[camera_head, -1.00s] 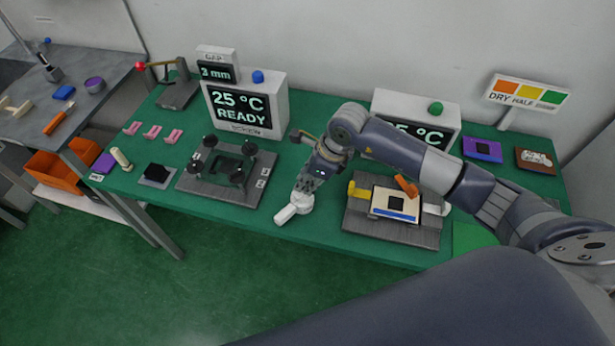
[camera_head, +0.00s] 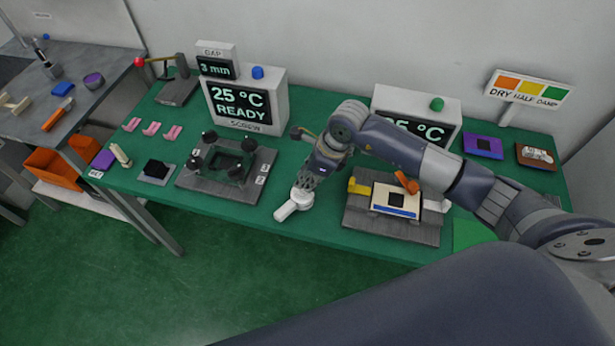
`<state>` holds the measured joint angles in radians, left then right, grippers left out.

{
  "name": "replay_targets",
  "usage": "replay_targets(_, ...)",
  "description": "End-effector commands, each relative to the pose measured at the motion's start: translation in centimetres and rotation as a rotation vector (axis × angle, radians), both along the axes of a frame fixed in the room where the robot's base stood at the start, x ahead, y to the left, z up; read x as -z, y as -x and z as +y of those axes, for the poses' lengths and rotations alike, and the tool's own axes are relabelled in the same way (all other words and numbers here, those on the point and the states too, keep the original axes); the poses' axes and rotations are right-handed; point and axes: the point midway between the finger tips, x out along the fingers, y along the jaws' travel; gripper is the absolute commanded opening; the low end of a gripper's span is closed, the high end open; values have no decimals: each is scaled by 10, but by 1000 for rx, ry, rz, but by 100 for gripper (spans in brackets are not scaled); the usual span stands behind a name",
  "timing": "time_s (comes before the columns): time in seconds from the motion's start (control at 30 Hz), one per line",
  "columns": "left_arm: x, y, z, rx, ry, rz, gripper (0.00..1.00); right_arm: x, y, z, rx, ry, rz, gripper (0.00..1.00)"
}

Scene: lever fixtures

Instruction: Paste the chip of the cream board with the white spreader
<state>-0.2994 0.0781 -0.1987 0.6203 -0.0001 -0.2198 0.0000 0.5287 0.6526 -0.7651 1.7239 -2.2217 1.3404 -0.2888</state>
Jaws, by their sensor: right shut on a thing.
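The cream board (camera_head: 402,197) lies on a grey fixture (camera_head: 365,222) at the right of the green table. It has a dark square chip (camera_head: 397,200) in its middle and a blue strip along its front edge. My right gripper (camera_head: 304,188) points down at the table's front edge, left of that fixture. It is shut on the white spreader (camera_head: 294,205), whose white end sticks out towards the front left. The spreader is apart from the board. My fingertips are partly hidden by the spreader and the wrist. My left gripper is not in view.
A grey screw fixture (camera_head: 215,190) with dark knobs stands left of my right gripper. An orange lever (camera_head: 406,182) and a yellow block (camera_head: 358,187) sit at the board's fixture. Display boxes (camera_head: 245,105) stand behind. Purple (camera_head: 483,146) and brown boards (camera_head: 536,156) lie at the right.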

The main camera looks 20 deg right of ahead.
Motion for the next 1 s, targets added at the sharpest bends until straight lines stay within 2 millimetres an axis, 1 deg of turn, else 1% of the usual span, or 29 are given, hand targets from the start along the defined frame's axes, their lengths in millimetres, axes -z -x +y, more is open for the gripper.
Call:
replay_targets(0.57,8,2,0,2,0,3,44,8,0,0,0,0,0,0)
replay_targets(1.0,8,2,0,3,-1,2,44,7,0,0,0,0,0,0)
